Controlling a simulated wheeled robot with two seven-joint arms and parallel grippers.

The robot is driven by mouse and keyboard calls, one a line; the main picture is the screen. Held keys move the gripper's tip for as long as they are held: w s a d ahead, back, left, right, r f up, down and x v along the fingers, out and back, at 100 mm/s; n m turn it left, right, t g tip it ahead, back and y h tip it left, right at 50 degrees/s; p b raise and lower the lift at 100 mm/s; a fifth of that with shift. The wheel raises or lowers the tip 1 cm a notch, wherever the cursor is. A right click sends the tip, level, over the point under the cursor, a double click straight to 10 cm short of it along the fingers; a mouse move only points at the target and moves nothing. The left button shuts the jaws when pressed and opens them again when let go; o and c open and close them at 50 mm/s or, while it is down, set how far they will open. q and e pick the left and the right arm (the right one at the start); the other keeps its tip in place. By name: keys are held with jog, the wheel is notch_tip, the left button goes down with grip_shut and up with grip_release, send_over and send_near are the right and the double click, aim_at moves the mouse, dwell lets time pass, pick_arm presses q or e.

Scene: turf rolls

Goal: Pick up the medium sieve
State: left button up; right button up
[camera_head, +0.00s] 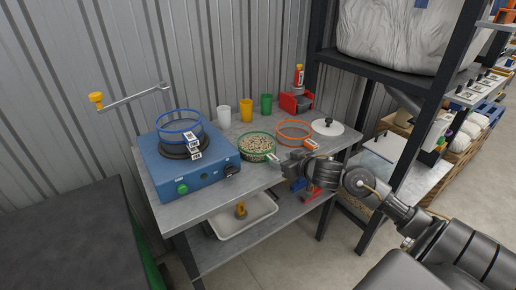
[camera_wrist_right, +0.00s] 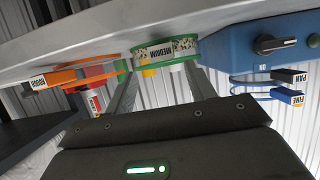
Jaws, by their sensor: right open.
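The medium sieve (camera_head: 257,148) has a green rim and holds pale, speckled material. It sits on the grey workbench, between the blue machine and the orange sieve. In the right wrist view, which looks upside down, its green wall (camera_wrist_right: 194,58) and "MEDIUM" label face me. My right gripper (camera_head: 279,164) reaches the front edge of the bench, just in front and to the right of the sieve. Its fingers (camera_wrist_right: 161,72) are apart and empty, pointing toward the sieve with its handle label between them in the picture. I cannot tell the exact gap. My left gripper is out of view.
The orange sieve (camera_head: 293,131) stands close on the right, with a white lid (camera_head: 327,127) beyond it. The blue machine (camera_head: 187,167) on the left carries blue-rimmed pieces (camera_head: 180,117). White, yellow and green cups stand behind. A lower shelf holds a white tray (camera_head: 243,224).

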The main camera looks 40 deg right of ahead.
aim_at(274, 159)
jog(key=shift+a+f+x, duration=0.1)
jog(key=shift+x, duration=1.2)
jog(key=shift+a+f+x, duration=0.1)
jog(key=shift+a+x, duration=0.05)
jog(key=shift+x, duration=1.2)
jog(key=shift+s, duration=0.15)
grip_shut()
